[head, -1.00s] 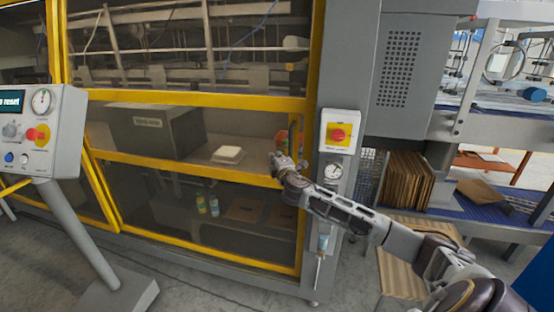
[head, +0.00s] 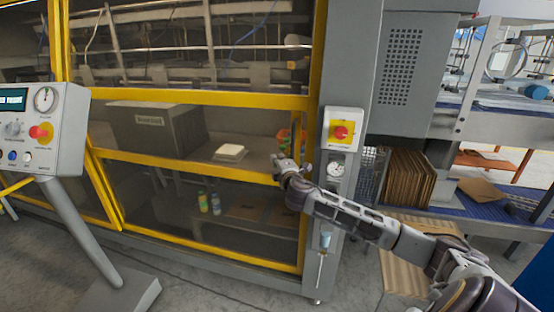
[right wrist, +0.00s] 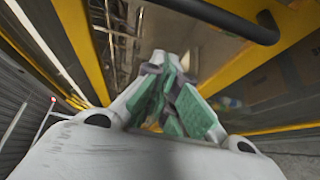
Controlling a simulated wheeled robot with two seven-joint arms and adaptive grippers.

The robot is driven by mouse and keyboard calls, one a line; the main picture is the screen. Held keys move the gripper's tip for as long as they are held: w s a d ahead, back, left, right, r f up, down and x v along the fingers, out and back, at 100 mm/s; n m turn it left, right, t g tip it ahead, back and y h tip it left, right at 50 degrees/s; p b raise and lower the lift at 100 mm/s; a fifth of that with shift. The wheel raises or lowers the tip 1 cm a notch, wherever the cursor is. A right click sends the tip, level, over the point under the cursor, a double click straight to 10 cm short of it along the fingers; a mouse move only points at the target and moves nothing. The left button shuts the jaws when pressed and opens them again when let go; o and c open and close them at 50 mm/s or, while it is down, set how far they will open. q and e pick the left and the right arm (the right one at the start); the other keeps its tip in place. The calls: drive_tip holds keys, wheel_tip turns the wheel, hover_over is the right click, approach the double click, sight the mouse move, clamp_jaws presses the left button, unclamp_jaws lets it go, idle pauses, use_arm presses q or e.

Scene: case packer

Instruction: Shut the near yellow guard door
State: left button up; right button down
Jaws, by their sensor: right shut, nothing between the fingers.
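The near yellow guard door (head: 200,98) is a large yellow-framed clear panel on the front of the machine. Its right edge lies close to the grey post, and I cannot tell whether a small gap remains. My right gripper (head: 279,161) is at the right end of the door's middle bar. Its fingers are shut and empty, with green pads in the right wrist view (right wrist: 176,100). A black bar handle (right wrist: 225,16) on the yellow frame shows there, apart from the fingertips. Whether the gripper touches the door is unclear. My left gripper is out of view.
A control console (head: 42,130) on a slanted post stands at the left. A red stop button (head: 341,132) and a gauge (head: 336,169) are on the grey post right of the door. Stacked cardboard (head: 408,178) stands farther right. Bare floor lies in front.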

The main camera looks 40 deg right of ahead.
drive_tip(key=v, duration=0.6)
drive_tip(key=shift+b, duration=0.45)
drive_tip(key=shift+s, duration=0.1)
idle(0.5)
